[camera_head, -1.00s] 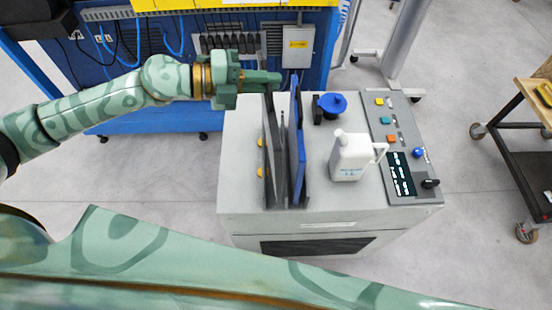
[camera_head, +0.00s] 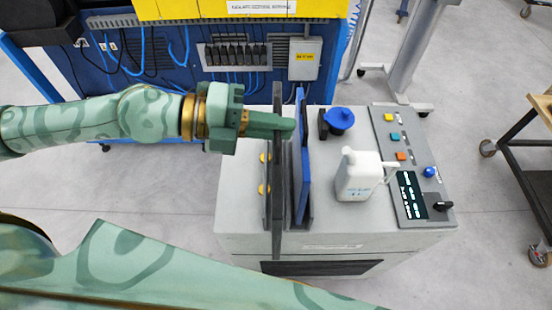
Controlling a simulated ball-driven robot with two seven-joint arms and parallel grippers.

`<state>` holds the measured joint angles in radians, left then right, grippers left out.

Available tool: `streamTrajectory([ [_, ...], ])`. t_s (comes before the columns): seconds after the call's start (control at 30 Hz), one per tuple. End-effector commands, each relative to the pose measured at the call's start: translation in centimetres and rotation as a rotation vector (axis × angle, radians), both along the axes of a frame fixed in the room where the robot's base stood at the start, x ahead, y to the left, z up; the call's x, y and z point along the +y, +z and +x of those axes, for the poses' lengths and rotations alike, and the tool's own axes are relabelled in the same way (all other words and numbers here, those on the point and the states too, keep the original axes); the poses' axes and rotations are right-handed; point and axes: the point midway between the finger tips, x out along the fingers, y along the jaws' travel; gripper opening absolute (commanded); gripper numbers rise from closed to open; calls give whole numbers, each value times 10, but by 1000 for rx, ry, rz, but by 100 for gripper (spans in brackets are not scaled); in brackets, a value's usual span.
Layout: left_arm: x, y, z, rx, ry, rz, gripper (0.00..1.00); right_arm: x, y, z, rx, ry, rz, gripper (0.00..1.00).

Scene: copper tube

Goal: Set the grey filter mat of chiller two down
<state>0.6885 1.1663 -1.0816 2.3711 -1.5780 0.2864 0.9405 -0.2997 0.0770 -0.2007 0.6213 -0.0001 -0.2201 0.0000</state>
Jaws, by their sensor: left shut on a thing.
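My left gripper (camera_head: 285,126) comes in from the left above a light grey machine. It is shut on the grey filter mat (camera_head: 277,190), a thin dark panel seen almost edge-on. The mat stands upright, and its lower end in the picture overlaps the machine's front edge. The fingers cover part of it, and I cannot tell whether its bottom touches anything. Just right of it, a blue-faced panel (camera_head: 301,170) stands upright in a dark holder on the machine top (camera_head: 340,225). My right gripper is out of view.
A white jug (camera_head: 358,178) and a blue round knob or cap (camera_head: 339,119) stand right of the panels. A control panel (camera_head: 408,165) with coloured buttons lies along the right edge. Yellow round parts (camera_head: 262,189) sit left of the mat. A cart (camera_head: 530,170) stands far right.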

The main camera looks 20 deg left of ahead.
Motion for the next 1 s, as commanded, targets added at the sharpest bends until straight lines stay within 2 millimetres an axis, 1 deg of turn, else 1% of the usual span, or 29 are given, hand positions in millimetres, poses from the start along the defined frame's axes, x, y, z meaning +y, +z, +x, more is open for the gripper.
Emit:
streamTrajectory([
  [0.03,3,-12,10,-3,2,-2,0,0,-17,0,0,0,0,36],
  [0.07,5,-16,17,0,3,-3,0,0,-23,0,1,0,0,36],
  [0.13,11,-26,38,1,5,-6,0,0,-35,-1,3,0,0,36],
  [0.27,21,-39,75,3,4,-5,0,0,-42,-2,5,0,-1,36],
  [0.3,24,-47,84,6,4,-6,0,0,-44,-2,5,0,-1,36],
  [0.4,29,-68,100,5,2,-6,0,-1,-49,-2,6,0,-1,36],
  [0.5,32,-81,111,3,1,-5,0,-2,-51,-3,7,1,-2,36],
  [0.63,35,-89,119,1,0,-3,0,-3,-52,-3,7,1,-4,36],
  [0.7,36,-97,124,3,0,-5,0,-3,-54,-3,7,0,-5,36],
  [0.8,36,-114,123,5,0,-4,0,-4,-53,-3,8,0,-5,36],
  [0.9,36,-124,123,3,0,-3,0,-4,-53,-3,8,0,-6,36],
  [1.0,36,-126,123,0,0,-2,0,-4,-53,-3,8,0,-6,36],
])
